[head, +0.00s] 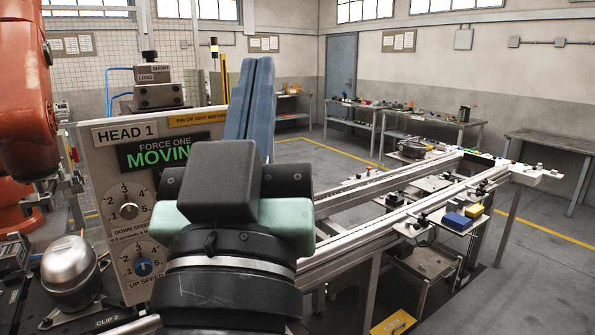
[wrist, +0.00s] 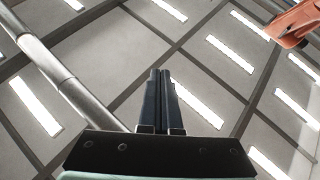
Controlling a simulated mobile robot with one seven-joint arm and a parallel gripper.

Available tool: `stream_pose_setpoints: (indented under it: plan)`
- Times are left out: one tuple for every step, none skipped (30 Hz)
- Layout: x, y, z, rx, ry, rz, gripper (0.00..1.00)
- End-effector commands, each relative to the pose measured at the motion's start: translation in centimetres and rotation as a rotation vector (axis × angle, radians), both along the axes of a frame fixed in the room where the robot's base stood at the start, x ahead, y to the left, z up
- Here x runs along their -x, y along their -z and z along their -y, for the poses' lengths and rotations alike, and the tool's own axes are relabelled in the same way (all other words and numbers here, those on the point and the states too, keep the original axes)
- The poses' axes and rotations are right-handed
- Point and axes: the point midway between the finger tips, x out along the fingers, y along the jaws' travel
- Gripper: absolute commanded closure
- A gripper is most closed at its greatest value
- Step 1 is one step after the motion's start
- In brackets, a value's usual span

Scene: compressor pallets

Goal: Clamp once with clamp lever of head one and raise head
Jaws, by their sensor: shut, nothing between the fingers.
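The head one panel (head: 150,190) stands at the left in the head view. It carries a "HEAD 1" plate (head: 124,133), a display (head: 172,151) with "FORCE ONE" and green "MOVING" text, and down speed (head: 129,211) and up speed (head: 143,267) dials. My gripper (head: 257,64) is just right of the panel, its blue fingers pointing up, shut and empty. In the wrist view my gripper (wrist: 161,73) shows its fingers together against the ceiling. I cannot make out the clamp lever; my arm hides part of the panel's right side.
A selector box (head: 159,85) marked SHORT and LONG is behind the panel. A rounded silver part (head: 71,264) sits at lower left. A long rail frame (head: 385,215) runs to the right. An orange robot arm (head: 27,85) stands at far left; it also shows in the wrist view (wrist: 294,22).

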Motion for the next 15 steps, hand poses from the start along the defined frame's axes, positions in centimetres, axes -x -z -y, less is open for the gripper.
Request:
stream_pose_setpoints:
  plan:
    - [1.3, -2.9, 1.3, -0.019, -0.009, 0.052, 1.00]
    - [1.9, -3.8, 1.7, -0.028, -0.020, 0.078, 1.00]
    - [2.7, -4.9, 2.2, -0.037, -0.032, 0.107, 1.00]
    - [3.1, -5.5, 2.5, -0.042, -0.040, 0.125, 1.00]
    - [3.5, -6.0, 2.7, -0.047, -0.047, 0.139, 1.00]
    - [4.0, -6.4, 3.0, -0.050, -0.054, 0.155, 1.00]
    - [4.2, -6.7, 3.0, -0.052, -0.059, 0.163, 1.00]
    - [4.4, -6.8, 3.1, -0.054, -0.062, 0.169, 1.00]
    - [4.5, -6.9, 3.2, -0.055, -0.063, 0.174, 1.00]
    - [4.5, -6.9, 3.2, -0.055, -0.065, 0.175, 1.00]
    - [4.6, -6.9, 3.2, -0.056, -0.066, 0.176, 1.00]
    - [4.5, -6.9, 3.2, -0.056, -0.066, 0.175, 1.00]
    - [4.5, -6.8, 3.2, -0.056, -0.066, 0.175, 1.00]
    - [4.5, -6.8, 3.2, -0.056, -0.066, 0.174, 1.00]
    - [4.5, -6.8, 3.1, -0.056, -0.066, 0.174, 1.00]
